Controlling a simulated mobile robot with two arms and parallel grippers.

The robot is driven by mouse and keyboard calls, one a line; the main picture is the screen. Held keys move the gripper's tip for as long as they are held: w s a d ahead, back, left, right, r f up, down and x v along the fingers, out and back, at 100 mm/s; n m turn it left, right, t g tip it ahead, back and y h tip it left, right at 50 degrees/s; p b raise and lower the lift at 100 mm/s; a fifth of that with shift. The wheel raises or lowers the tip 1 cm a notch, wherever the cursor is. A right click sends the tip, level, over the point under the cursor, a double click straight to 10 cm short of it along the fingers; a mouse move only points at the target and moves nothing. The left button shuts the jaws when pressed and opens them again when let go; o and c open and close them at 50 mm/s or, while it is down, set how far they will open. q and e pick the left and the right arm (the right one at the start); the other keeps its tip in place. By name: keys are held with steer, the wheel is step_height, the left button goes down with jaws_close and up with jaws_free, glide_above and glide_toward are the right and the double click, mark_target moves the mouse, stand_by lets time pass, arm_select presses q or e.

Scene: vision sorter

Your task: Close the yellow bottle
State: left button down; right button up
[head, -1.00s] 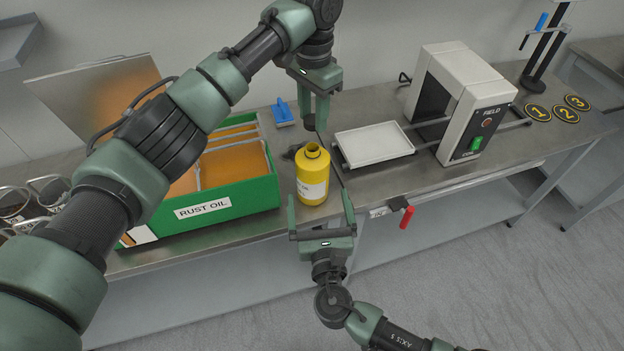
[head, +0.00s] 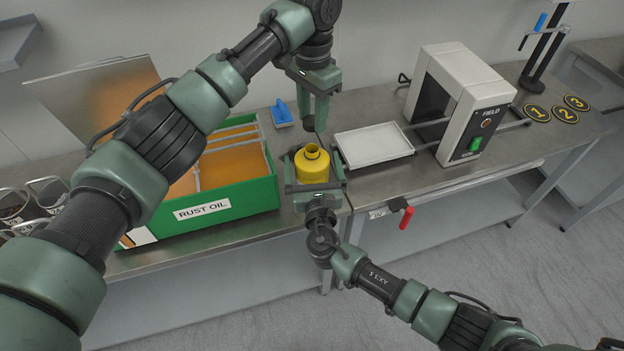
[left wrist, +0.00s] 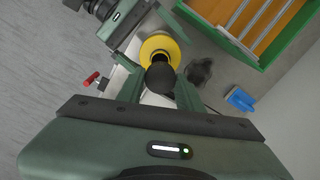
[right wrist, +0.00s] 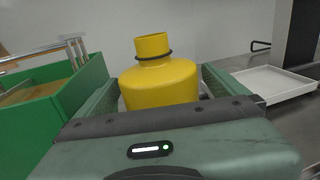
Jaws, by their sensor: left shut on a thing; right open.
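The yellow bottle (head: 313,166) stands upright on the metal bench with its neck open at the top. It also shows in the left wrist view (left wrist: 159,43) and the right wrist view (right wrist: 160,84). My right gripper (head: 315,172) is open, low, with one finger on each side of the bottle; I cannot tell whether they touch it. My left gripper (head: 314,120) is shut on a round black cap (left wrist: 160,77), held above and slightly behind the bottle, apart from the neck. The bottle's lower part is hidden by the right gripper.
A green crate labelled RUST OIL (head: 235,200) stands close left of the bottle. A white tray (head: 374,145) and a box-shaped machine (head: 462,100) are to the right. A blue object (head: 282,114) and a dark shape (left wrist: 200,72) lie behind the bottle.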

steer(key=c, duration=2.1)
arm_select(q)
glide_above(312, 148)
steer(key=shift+f, duration=2.5)
steer(key=shift+f, duration=0.1)
steer(key=shift+f, duration=0.8)
steer(key=shift+f, duration=0.55)
arm_select(e)
jaws_close()
